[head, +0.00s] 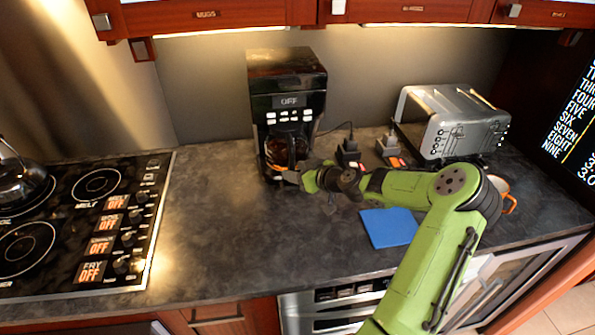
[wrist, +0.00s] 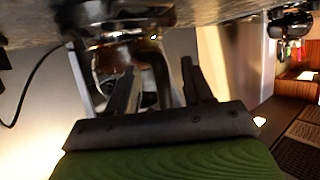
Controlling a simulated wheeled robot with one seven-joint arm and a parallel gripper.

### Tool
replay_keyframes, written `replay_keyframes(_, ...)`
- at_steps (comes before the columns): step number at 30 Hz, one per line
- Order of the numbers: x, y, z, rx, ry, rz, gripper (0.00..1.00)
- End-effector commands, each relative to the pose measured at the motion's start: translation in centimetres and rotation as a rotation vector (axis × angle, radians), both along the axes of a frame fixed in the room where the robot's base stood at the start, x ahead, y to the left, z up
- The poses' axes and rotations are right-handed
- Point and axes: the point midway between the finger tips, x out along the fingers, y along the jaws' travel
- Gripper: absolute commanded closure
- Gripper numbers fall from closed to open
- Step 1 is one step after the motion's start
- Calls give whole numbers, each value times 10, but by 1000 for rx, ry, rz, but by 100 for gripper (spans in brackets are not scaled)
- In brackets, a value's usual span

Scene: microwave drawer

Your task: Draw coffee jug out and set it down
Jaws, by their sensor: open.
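The coffee jug (head: 286,150) is a dark glass jug inside the black coffee maker (head: 287,75), under its OFF display, against the back wall. My gripper (head: 284,174) is at the front of the jug, its fingers partly hidden by my own wrist in the head view. In the wrist view, my gripper (wrist: 158,85) has its two dark fingers apart, with part of the jug (wrist: 125,62) and a dark upright piece, perhaps its handle, showing between and beyond them. I cannot tell whether the fingers touch it.
A silver toaster (head: 452,122) stands at the back right. A blue mat (head: 389,227) lies on the counter under my arm. A stovetop (head: 90,220) and kettle (head: 18,178) are at the left. The counter (head: 215,235) between stovetop and coffee maker is clear.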

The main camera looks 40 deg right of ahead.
Motion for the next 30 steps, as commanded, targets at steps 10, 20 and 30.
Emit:
replay_keyframes(10,2,0,-1,0,1,0,63)
replay_keyframes(20,1,0,-1,0,1,0,100)
replay_keyframes(30,1,1,-1,0,1,1,100)
